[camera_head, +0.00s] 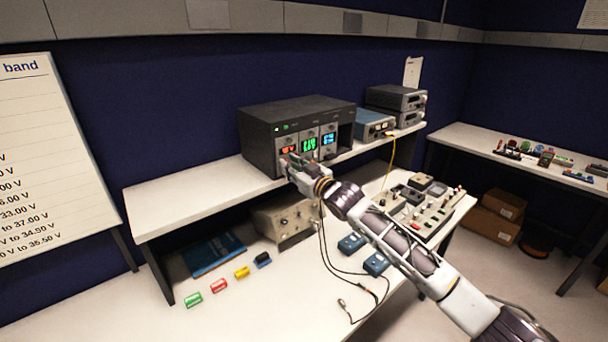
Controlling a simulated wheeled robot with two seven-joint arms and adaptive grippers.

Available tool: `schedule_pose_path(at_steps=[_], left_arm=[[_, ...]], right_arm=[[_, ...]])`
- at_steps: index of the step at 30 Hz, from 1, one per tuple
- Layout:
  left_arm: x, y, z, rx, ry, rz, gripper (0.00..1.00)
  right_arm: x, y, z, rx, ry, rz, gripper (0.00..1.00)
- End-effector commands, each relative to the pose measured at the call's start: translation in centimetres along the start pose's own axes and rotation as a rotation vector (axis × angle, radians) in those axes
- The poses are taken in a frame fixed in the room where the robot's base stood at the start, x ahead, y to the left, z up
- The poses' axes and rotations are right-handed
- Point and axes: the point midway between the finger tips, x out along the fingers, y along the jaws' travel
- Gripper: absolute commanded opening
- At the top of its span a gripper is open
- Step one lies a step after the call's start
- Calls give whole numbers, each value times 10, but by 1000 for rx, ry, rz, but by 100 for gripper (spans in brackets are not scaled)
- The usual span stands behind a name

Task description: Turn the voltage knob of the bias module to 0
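A dark rack unit (262,147) stands on the upper white shelf. My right gripper (291,162) is at the lower front of the rack, just below the red display, and covers that part of the panel. Whether it touches a knob is hidden, and its fingers are too small to judge. My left gripper is not in view.
A blue instrument (372,125) and stacked grey units (396,98) stand right of the rack. Below the shelf, the bench (250,310) holds a beige box (283,221), coloured blocks, blue boxes and cables under my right arm. A lettered board (50,160) stands at left.

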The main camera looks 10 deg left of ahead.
Motion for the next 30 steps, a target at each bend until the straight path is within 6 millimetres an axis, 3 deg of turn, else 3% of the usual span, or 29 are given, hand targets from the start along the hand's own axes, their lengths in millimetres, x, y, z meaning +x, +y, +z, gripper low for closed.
schedule_pose_path(at_steps=[11,30], left_arm=[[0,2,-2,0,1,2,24],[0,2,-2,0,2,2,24]], right_arm=[[-23,1,1,0,0,1,24],[-87,0,1,0,-1,1,24]])
